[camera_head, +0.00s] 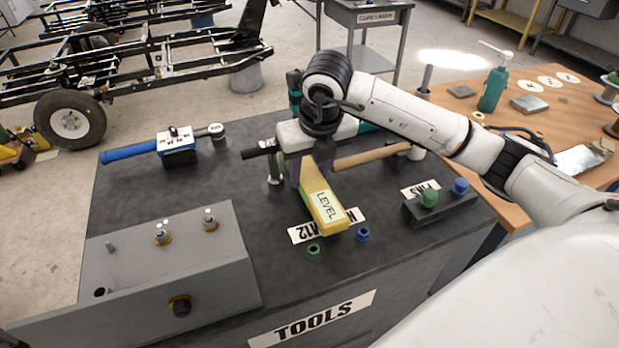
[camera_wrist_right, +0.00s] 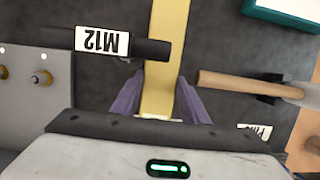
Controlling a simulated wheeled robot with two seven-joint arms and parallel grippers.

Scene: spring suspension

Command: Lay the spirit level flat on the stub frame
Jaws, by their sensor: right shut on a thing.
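The spirit level (camera_head: 322,205) is a yellow bar with a white LEVEL label. My right gripper (camera_head: 297,172) is shut on it, and its near end points toward the front of the bench. In the right wrist view the level (camera_wrist_right: 165,50) runs between the purple fingers of the gripper (camera_wrist_right: 160,100). The level looks to be above the bench top; its exact height is hard to tell. The stub frame (camera_head: 225,262) is a grey metal plate with studs at the front left, apart from the level. It shows at the left edge of the wrist view (camera_wrist_right: 30,110). My left gripper is not in view.
A hammer (camera_head: 370,157) lies right of the gripper. A blue-handled tool (camera_head: 130,152) lies behind the stub frame. A small dark rack (camera_head: 440,204) with green and blue caps stands at the right. Green (camera_head: 313,251) and blue (camera_head: 362,234) nuts sit near the level's end.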

